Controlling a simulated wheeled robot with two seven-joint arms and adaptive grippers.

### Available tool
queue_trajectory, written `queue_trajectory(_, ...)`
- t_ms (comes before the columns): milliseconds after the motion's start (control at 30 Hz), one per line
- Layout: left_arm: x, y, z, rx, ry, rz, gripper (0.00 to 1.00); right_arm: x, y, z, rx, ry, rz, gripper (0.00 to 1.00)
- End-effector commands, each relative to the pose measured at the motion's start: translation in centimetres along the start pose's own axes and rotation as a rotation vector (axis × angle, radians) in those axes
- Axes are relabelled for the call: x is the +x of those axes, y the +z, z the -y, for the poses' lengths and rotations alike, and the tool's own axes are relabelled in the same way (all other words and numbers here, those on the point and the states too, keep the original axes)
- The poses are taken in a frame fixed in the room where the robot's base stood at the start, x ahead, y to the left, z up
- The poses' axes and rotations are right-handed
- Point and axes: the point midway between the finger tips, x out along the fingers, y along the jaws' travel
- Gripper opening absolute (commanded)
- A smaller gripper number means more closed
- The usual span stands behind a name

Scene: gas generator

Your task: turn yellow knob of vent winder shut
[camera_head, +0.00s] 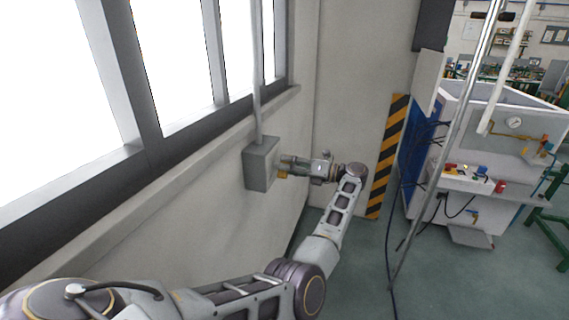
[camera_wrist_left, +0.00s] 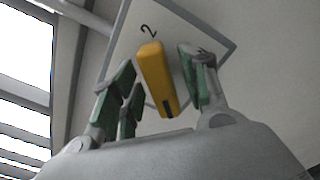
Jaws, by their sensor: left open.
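The vent winder is a grey box (camera_head: 260,165) on the wall below the windows, with a grey rod rising from its top. In the left wrist view its face plate (camera_wrist_left: 222,40) shows tilted, with a "2" marked near the yellow knob (camera_wrist_left: 153,72). The knob is a long yellow bar with a dark mark at its lower end. My left gripper (camera_head: 283,167) points at the box from the right. In the wrist view its green-padded fingers (camera_wrist_left: 160,80) are open on either side of the knob. I cannot tell whether they touch it. The head view hides the knob.
Windows (camera_head: 175,60) line the wall at the left. A black-and-yellow striped strip (camera_head: 388,155) runs down the wall right of my arm. A white and blue machine (camera_head: 480,150) with a gauge and cables stands at the right. The green floor (camera_head: 350,285) between is mostly clear.

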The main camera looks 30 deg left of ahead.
Motion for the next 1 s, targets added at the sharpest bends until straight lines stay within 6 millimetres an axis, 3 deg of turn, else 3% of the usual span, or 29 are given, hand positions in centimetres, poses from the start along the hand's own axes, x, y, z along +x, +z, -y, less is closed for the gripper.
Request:
queue_trajectory(200,1.5,0.0,0.0,0.000,-0.001,0.000,0.45,-0.5,0.6,0.1,0.000,-0.002,0.008,0.37)
queue_trajectory(567,1.7,0.0,0.0,-0.001,-0.001,0.000,0.45,-0.5,1.0,0.2,0.000,-0.003,0.012,0.37)
queue_trajectory(900,1.7,0.0,0.0,-0.001,-0.001,0.000,0.01,-0.5,-0.2,-0.2,-0.001,0.002,-0.001,0.37)
queue_trajectory(1000,1.7,0.0,0.0,-0.001,-0.001,0.000,0.00,-0.4,-0.6,-0.3,-0.001,0.003,-0.006,0.37)
